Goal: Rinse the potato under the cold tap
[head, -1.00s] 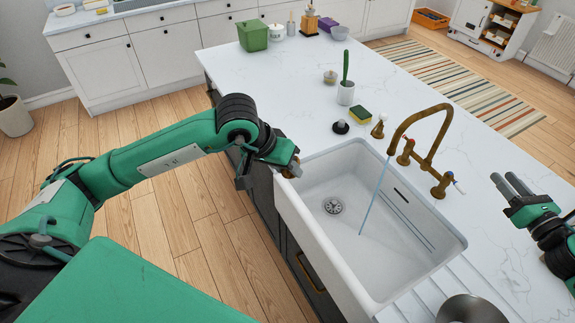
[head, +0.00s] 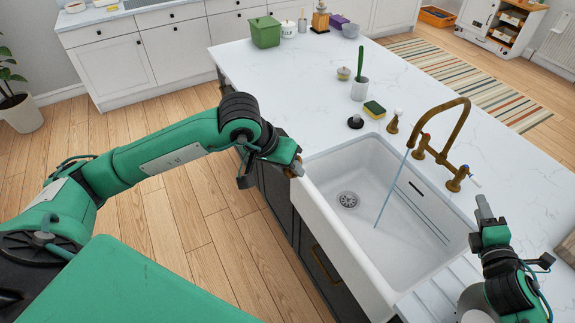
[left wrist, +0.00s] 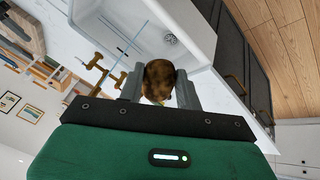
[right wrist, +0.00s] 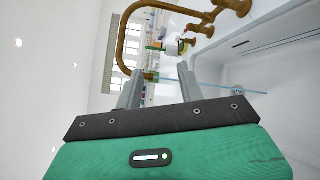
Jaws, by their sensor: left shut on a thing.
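My left gripper (head: 293,163) is shut on the brown potato (left wrist: 158,78), which shows between its fingers in the left wrist view. It holds the potato by the near left rim of the white sink (head: 335,240), apart from the water. A thin blue stream of water (head: 391,190) runs from the brass tap (head: 440,125) into the sink. My right gripper (head: 485,208) is open and empty, close to the tap's right-hand handle (head: 457,180). In the right wrist view its fingers (right wrist: 158,85) are apart, with the tap beyond them.
A sponge (head: 374,109), a black stopper-like item (head: 355,122) and a brush in a white pot (head: 360,88) stand behind the sink. A metal bowl (head: 474,305) lies under my right arm. A wooden board (head: 567,248) is at the right edge.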

